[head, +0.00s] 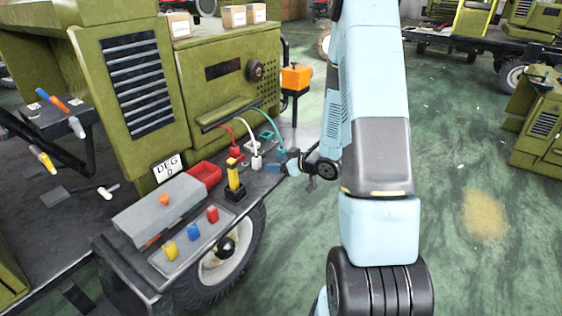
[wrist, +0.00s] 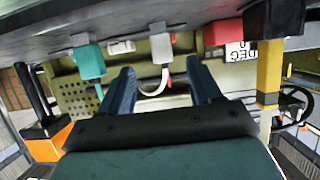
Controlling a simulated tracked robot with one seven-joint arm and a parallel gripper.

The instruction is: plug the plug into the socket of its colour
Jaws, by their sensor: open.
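Three blocks with cables stand along the ledge by the green chassis panel: red (head: 235,158), white (head: 256,162) and teal (head: 279,156). I cannot tell from these frames which is plug and which is socket. My gripper (head: 288,164) is at the ledge's right end, close to the teal block. In the wrist view, which looks upside down, my gripper (wrist: 160,64) has its two blue fingers apart with nothing held.
A yellow upright piece (head: 233,176) stands in a black base left of the blocks. An orange box (head: 296,78) is behind.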

